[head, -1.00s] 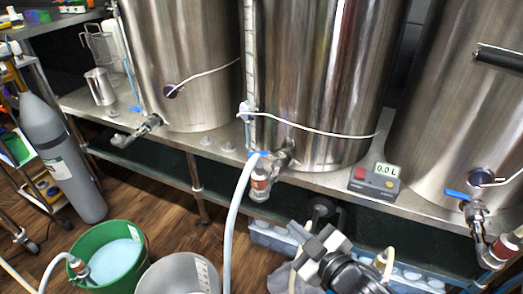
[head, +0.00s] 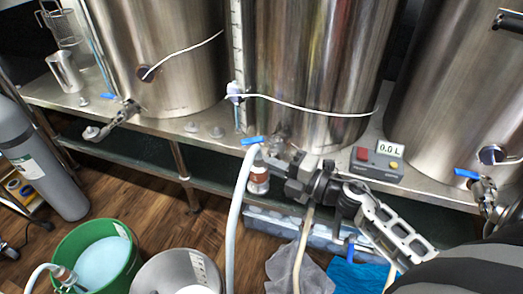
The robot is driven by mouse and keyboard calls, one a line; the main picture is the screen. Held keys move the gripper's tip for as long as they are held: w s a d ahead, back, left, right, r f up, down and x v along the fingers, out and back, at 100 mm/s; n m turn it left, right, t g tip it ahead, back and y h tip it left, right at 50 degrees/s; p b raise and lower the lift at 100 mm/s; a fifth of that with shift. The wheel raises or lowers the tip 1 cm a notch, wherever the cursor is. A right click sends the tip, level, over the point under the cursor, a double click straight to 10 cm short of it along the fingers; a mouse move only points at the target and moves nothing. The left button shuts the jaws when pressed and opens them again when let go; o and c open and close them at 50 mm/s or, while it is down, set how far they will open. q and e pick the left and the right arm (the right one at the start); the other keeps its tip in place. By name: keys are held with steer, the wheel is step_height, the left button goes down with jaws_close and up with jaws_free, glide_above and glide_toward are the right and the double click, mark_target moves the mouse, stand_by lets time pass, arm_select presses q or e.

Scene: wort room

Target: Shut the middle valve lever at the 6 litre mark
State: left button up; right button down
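The middle valve (head: 272,152) sits low on the front of the middle steel vessel. Its blue lever (head: 252,140) lies roughly level, pointing left above the pale hose. A small display box (head: 377,165) right of the valve reads 0.0 L. My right gripper (head: 282,172) reaches in from the right, its fingertips pointing left just right of and below the valve. It looks apart from the blue lever. Whether its fingers are open or shut is unclear, and they partly hide the valve body. My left gripper is not in view.
Steel vessels (head: 160,60) stand on a metal shelf, with another blue-levered valve (head: 467,173) at right. A pale hose (head: 236,215) hangs from the middle valve. A green bucket (head: 70,240) and steel pot (head: 165,275) stand on the floor. A white cable crosses the middle vessel.

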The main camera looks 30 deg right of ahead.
mark_target(246, 144)
steer(key=w, duration=0.4)
steer(key=shift+w+d+b, duration=0.25)
steer(key=shift+d+b, duration=0.05)
steer(key=shift+b, duration=0.1)
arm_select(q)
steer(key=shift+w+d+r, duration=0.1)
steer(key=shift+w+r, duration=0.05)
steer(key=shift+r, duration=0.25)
